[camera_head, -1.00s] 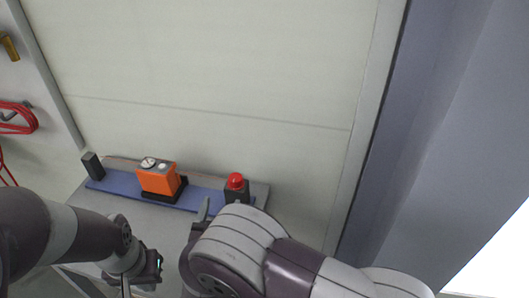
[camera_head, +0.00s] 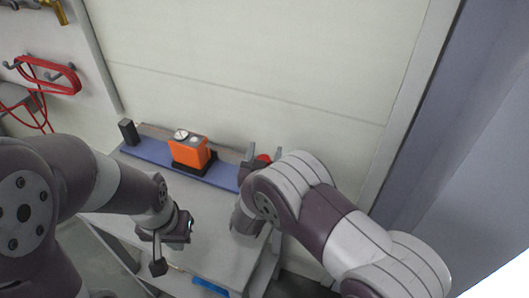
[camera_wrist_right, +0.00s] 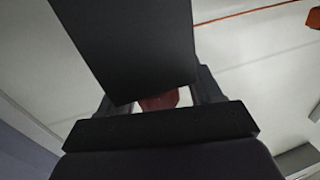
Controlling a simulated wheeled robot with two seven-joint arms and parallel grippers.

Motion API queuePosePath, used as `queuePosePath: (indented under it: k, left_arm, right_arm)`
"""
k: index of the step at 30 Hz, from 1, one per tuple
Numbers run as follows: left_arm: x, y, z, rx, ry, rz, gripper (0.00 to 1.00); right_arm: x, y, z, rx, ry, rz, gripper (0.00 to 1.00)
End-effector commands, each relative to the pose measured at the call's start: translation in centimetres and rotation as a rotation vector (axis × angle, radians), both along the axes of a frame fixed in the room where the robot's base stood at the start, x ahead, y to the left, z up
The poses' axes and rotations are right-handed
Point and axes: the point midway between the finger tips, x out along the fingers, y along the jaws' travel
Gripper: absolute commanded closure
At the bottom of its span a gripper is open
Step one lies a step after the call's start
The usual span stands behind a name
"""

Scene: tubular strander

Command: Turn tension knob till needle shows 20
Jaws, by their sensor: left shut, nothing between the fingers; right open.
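An orange box (camera_head: 188,153) with a white round dial (camera_head: 181,135) on top stands on a blue rail on the bench. The dial is too small to read its needle. A red knob (camera_head: 264,158) sits at the right end of the rail, partly hidden by my right arm. My right gripper (camera_head: 264,153) is open, with its fingers on either side of the red knob. In the right wrist view a dark red part (camera_wrist_right: 160,101) shows between the fingers; contact cannot be told. My left gripper (camera_head: 158,267) is shut and empty, in front of the bench's left part.
A black block (camera_head: 129,131) stands at the left end of the blue rail (camera_head: 150,151). The grey bench top (camera_head: 225,212) is clear in front. A pale wall panel rises behind. Red cable loops (camera_head: 50,75) hang at the left.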

Motion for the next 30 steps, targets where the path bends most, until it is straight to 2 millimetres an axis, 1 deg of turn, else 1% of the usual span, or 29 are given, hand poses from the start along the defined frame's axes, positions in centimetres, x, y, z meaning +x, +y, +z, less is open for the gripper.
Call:
queuePosePath:
  k: [6, 7, 8, 9, 11, 12, 14, 17, 24, 27, 30]
  left_arm:
    - [0.0, 0.0, 0.0, 0.0, 0.0, 0.0, 1.0]
    - [0.0, 0.0, 0.0, 0.0, 0.0, 0.0, 1.0]
    - [0.0, 0.0, 0.0, 0.0, 0.0, 0.0, 1.0]
    - [0.0, 0.0, 0.0, 0.0, 0.0, 0.0, 1.0]
    - [0.0, 0.0, 0.0, 0.0, 0.0, 0.0, 1.0]
    - [0.0, 0.0, 0.0, 0.0, 0.0, 0.0, 1.0]
    - [0.0, 0.0, 0.0, 0.0, 0.0, 0.0, 1.0]
    - [0.0, 0.0, -0.5, 0.0, 0.0, 0.0, 1.0]
    - [0.0, 0.0, -2.5, 0.0, 0.0, 0.0, 1.0]
    - [0.0, 0.0, -2.7, 0.0, 0.0, 0.0, 1.0]
    - [0.0, 0.0, -2.6, 0.0, 0.0, 0.0, 1.0]
  right_arm:
    - [0.0, 0.0, 0.0, 0.0, 0.0, 0.0, 0.36]
    - [0.0, 0.0, 0.0, 0.0, 0.0, 0.0, 0.42]
    - [0.0, 0.0, 0.0, 0.0, 0.0, 0.0, 0.52]
    - [0.0, 0.0, 0.0, -0.001, 0.0, 0.0, 0.65]
    - [0.0, 0.0, 0.0, -0.001, 0.0, 0.0, 0.84]
    - [0.0, 0.0, 0.0, -0.001, 0.0, 0.0, 0.87]
    - [0.0, 0.0, 0.0, -0.001, 0.0, 0.0, 0.87]
    - [0.1, 0.0, -0.2, -0.001, -0.003, -0.038, 0.87]
    - [-0.1, -0.5, -0.4, 0.001, -0.005, -0.311, 0.87]
    - [-0.2, -0.6, -0.2, 0.002, -0.003, -0.378, 0.87]
    - [-0.3, -0.7, 0.0, 0.0, 0.001, -0.396, 0.87]
